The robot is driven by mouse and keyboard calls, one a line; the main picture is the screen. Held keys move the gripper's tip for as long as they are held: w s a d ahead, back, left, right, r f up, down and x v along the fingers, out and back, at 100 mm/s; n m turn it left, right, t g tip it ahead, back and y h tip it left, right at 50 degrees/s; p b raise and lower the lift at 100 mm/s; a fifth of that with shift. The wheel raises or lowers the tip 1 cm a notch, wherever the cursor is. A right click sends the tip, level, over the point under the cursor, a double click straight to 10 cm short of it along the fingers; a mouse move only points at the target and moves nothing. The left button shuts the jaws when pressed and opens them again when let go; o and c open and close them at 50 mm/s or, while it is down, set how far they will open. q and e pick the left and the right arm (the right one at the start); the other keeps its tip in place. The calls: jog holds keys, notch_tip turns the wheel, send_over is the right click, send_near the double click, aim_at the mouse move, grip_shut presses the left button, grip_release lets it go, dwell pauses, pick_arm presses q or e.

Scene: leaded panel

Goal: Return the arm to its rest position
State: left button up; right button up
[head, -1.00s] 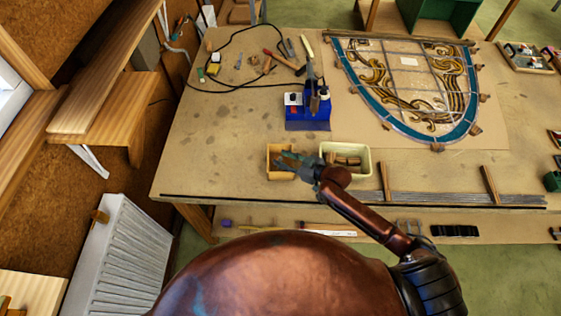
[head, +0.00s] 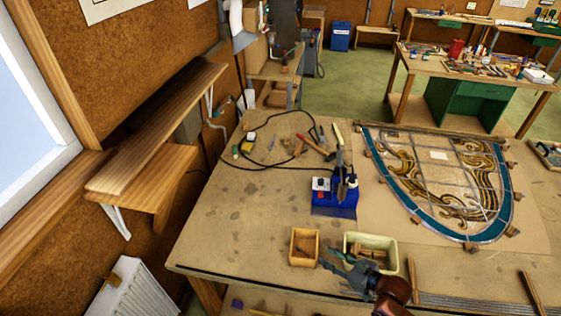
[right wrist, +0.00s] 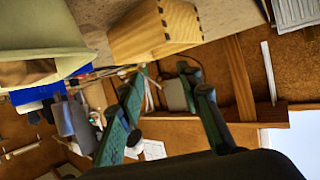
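My right gripper (head: 328,258) is above the front of the bench, over the gap between a small wooden box (head: 292,252) and a cream bin (head: 391,259). In the right wrist view its two green fingers (right wrist: 166,80) are spread apart with nothing between them. My copper-coloured right arm (head: 392,292) comes in from the bottom edge and covers part of the cream bin's front. The wooden box also shows in the right wrist view (right wrist: 150,32), beyond the fingertips. My left gripper is in no view.
The cream bin holds brown wooden pieces. A blue soldering station (head: 333,203) stands behind the boxes. The leaded panel (head: 440,180) lies at the right, with metal strips (head: 480,300) in front. Tools lie at the back left. A wooden shelf (head: 150,165) juts from the left wall.

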jog(key=s+f+h, duration=0.1)
jog(key=s, duration=0.1)
jog(key=s+f+m+g+h, duration=0.1)
jog(key=s, duration=0.1)
jog(key=s+f+h, duration=0.1)
jog(key=s, duration=0.1)
jog(key=shift+f+m, duration=0.3)
jog(key=shift+f, duration=0.1)
jog(key=s+d+f+m+g+h, duration=0.25)
jog(key=s+d, duration=0.35)
jog(key=s, duration=0.4)
jog(key=s+d+f+m+g+h, duration=0.2)
jog(key=s+d+m+g+h, duration=0.3)
jog(key=s, duration=0.6)
notch_tip(320, 180, down, 33)
jog(key=n+y+b, duration=0.2)
jog(key=b, duration=0.4)
jog(key=s+f+g+b, duration=0.1)
jog(key=s+f+b, duration=0.3)
jog(key=s+f, duration=1.6)
notch_tip(320, 180, down, 4)
jog(key=shift+s+f+n+b, duration=0.2)
jog(key=shift+s+n+b, duration=0.15)
jog(key=shift+s, duration=0.05)
